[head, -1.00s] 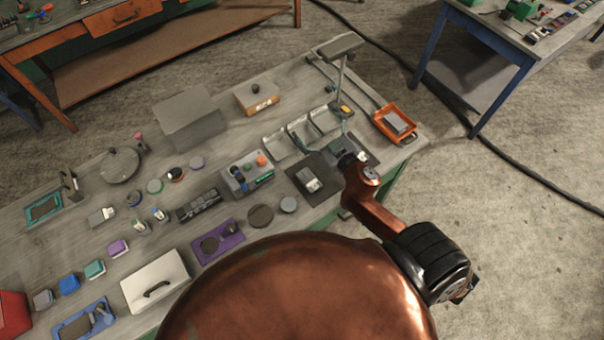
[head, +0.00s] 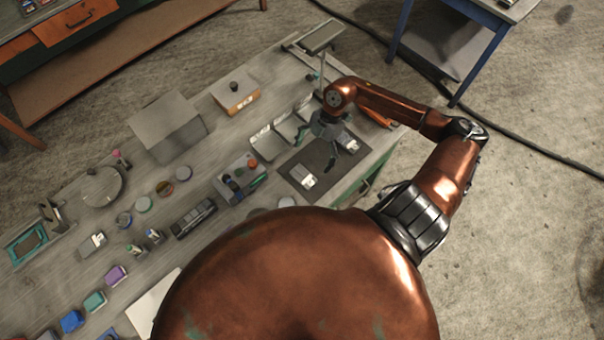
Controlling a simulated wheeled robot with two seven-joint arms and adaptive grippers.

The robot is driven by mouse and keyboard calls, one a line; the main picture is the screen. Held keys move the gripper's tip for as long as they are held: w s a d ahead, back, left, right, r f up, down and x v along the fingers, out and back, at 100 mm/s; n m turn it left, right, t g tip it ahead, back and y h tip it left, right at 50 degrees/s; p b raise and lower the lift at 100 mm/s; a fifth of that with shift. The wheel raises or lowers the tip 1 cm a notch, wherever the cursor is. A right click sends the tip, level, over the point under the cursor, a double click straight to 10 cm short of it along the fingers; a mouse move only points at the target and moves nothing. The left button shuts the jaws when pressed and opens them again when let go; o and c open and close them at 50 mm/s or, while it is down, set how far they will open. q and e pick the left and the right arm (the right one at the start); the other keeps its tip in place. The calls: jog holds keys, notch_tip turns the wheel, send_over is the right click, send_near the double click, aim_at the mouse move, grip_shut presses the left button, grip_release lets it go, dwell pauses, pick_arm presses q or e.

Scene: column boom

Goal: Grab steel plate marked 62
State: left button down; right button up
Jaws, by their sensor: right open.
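A small pale metal plate (head: 303,177) with dark marks lies on the near left part of a dark mat (head: 318,155). Another small pale piece (head: 352,146) shows at the mat's right side, partly behind my right gripper's fingers. The marks on both are too small to read, so I cannot tell which is 62. My right gripper (head: 340,152) is open, pointing down over the right part of the mat, close to the second piece. I cannot tell if it touches it. My left gripper is out of view.
Several grey bins (head: 284,133) stand just behind the mat. A lamp-like stand (head: 320,37) rises at the table's back right corner. An orange tray (head: 377,117) is partly hidden by my right arm. A box with coloured knobs (head: 240,178) stands left of the mat.

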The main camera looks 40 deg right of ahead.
aim_at(303, 175)
jog(key=x, duration=0.4)
jog(key=a+p+x, duration=0.1)
jog(key=x, duration=0.1)
jog(key=shift+s+a+r, duration=0.1)
jog(key=shift+s+a, duration=0.1)
jog(key=shift+s, duration=0.2)
jog(key=shift+f, duration=0.4)
jog(key=shift+a+r, duration=0.1)
jog(key=c, duration=1.9)
jog(key=shift+r, duration=0.15)
